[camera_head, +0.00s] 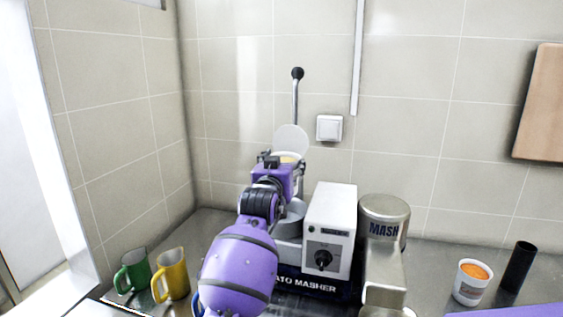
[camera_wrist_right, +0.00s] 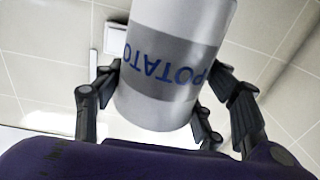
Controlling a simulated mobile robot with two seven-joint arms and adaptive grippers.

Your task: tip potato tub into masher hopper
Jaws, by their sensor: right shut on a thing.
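My right gripper (camera_head: 270,160) is above the potato masher, its arm rising from the bottom of the head view. In the right wrist view its fingers (camera_wrist_right: 165,105) are closed around the potato tub (camera_wrist_right: 155,100), a white tub with a grey band and blue POTATO lettering. In the head view the gripper hides most of the tub; its tilt is unclear. The masher (camera_head: 330,232) is a white box with a black knob and a dark name plate. The grey round part at its left (camera_head: 289,218) looks like the hopper, largely hidden by my arm. My left gripper is not in view.
A lever with a black ball (camera_head: 297,74) and a pale disc (camera_head: 292,138) stand above the masher. A steel MASH vessel (camera_head: 383,215) is right of it. Green (camera_head: 133,272) and yellow (camera_head: 171,275) mugs stand left. A white tub with orange contents (camera_head: 472,284) and a black cylinder (camera_head: 519,266) stand right.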

